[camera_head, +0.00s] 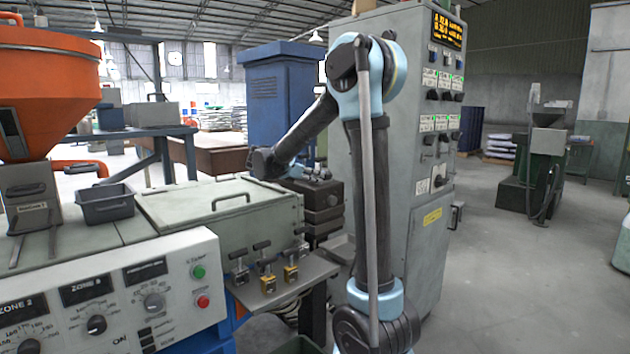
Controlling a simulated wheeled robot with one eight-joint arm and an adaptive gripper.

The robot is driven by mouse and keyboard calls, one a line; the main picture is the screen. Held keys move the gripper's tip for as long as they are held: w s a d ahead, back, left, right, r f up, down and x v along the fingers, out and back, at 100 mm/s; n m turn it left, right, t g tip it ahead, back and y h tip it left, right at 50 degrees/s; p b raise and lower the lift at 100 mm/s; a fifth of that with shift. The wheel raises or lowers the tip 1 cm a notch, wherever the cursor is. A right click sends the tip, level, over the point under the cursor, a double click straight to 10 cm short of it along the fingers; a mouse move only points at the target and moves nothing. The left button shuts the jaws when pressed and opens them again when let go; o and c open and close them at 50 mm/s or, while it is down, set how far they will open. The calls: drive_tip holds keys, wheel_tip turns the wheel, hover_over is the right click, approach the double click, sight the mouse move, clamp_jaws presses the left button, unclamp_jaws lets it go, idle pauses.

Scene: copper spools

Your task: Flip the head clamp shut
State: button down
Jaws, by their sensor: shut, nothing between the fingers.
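My gripper (318,174) is shut and empty, at the end of my arm in the middle of the view. It is small and dark here. It is just above the dark stacked block of the machine head (322,212), at the right end of the grey machine housing. Whether it touches the block cannot be told. The head clamp cannot be made out clearly; it may be on the dark block, partly hidden by my gripper and wrist. Whether it is open or shut does not show.
Several small T-handled pieces (267,282) stand on a grey shelf (300,284) below the head. A grey lidded housing (245,222) lies left of the head. A tall grey control cabinet (428,200) stands close behind my arm. Open floor (530,270) lies at right.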

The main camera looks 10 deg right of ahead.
sight(326, 175)
drive_tip(key=shift+w+d, duration=0.75)
drive_tip(key=shift+d, duration=0.3)
drive_tip(key=shift+w+d, duration=0.75)
drive_tip(key=shift+d, duration=0.3)
drive_tip(key=shift+a, duration=0.1)
drive_tip(key=v, duration=1.4)
